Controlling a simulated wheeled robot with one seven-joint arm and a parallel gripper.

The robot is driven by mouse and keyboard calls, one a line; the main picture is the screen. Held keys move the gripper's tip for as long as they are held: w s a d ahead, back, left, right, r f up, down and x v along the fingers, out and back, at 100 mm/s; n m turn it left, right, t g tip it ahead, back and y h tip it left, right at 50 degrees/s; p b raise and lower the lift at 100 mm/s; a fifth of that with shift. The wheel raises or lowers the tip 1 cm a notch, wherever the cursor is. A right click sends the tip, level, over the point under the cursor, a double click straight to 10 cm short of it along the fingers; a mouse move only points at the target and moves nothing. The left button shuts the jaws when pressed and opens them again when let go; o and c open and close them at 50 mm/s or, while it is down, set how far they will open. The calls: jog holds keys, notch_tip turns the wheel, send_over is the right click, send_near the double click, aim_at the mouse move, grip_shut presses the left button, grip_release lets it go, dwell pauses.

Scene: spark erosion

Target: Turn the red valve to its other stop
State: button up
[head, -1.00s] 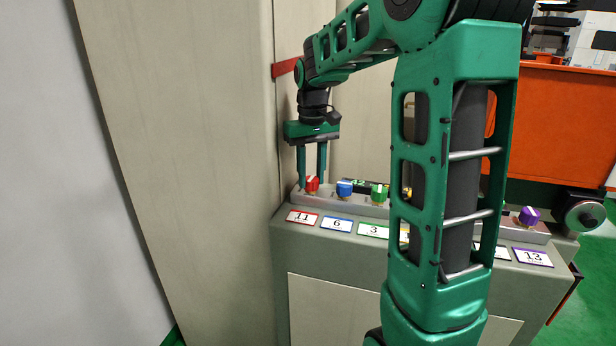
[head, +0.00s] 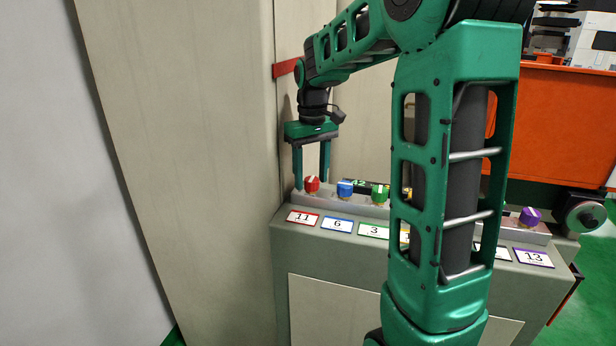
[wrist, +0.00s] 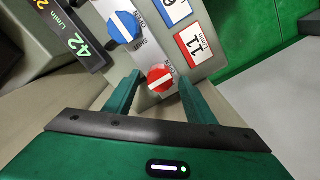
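The red valve (head: 312,184) is a small red knob with a white bar, at the left end of a row of coloured knobs. It also shows in the wrist view (wrist: 161,78), with its white bar slanting. My gripper (head: 311,184) points down over it with its fingers apart, one on each side of the knob. In the wrist view my gripper (wrist: 158,88) is open, with gaps visible between the fingers and the knob. Printed "OPEN" and "SHUT" words beside the knobs are partly hidden. A red-framed label (head: 302,217) reading 11 sits in front of the valve.
The blue valve (head: 345,189) stands close to the right of the red one, then the green valve (head: 379,194). A purple valve (head: 529,216) is at the far right. A tall beige panel (head: 190,150) rises close on the left. My arm hides the middle of the row.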

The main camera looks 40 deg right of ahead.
aim_at(311, 179)
notch_tip(311, 179, up, 11)
jog(key=shift+f, duration=0.15)
dwell(0.6)
dwell(0.3)
jog(key=s+a+f+m, duration=0.1)
jog(key=s+f+m, duration=0.1)
jog(key=s+f, duration=0.3)
jog(key=s+a+f+m, duration=0.1)
jog(key=s+f, duration=0.5)
jog(key=s, duration=0.8)
jog(key=s+f+m, duration=0.2)
jog(key=s+f, duration=0.4)
jog(key=s, duration=0.3)
jog(key=shift+s+a+m, duration=0.25)
jog(key=shift+a+m, duration=0.15)
jog(key=shift+w, duration=0.1)
